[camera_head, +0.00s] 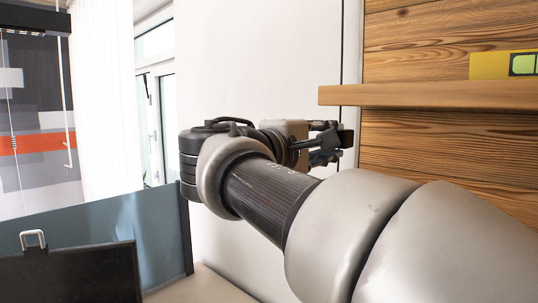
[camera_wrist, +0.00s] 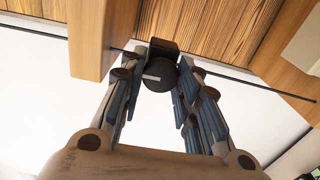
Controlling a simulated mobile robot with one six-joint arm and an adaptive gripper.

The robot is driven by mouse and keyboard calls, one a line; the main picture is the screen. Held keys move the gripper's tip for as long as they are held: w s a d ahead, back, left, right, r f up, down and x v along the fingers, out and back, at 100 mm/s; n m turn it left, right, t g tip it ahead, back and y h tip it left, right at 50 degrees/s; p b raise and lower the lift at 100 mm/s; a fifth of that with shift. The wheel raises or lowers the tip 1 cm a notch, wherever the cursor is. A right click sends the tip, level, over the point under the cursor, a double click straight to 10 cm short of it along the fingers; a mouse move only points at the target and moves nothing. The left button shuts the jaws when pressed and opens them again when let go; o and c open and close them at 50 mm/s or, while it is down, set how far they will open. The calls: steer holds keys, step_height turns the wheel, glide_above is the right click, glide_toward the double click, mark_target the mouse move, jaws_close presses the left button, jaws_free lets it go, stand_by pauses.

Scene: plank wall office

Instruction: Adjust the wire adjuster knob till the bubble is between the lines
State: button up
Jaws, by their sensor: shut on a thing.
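My gripper (camera_head: 325,142) is at the wall, just below the left end of the wooden shelf (camera_head: 430,96). In the wrist view my gripper's fingers (camera_wrist: 163,88) are shut on the round dark adjuster knob (camera_wrist: 158,72), one on each side. The knob carries a short white mark and sits against a black block on the thin dark wire (camera_wrist: 235,75). The yellow level (camera_head: 490,67) rests on the shelf at the right edge of the head view. Only part of its green vial (camera_head: 523,65) shows, so I cannot tell where the bubble is.
The shelf's wooden end (camera_wrist: 93,40) is close to the left of my fingers in the wrist view. A plank wall (camera_head: 430,35) lies behind the shelf. A dark panel with a metal handle (camera_head: 33,239) stands at lower left.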

steer(key=shift+m+b, duration=0.65)
steer(key=shift+m, duration=0.15)
steer(key=o, duration=1)
steer(key=shift+o, duration=0.2)
steer(key=v, duration=1.2)
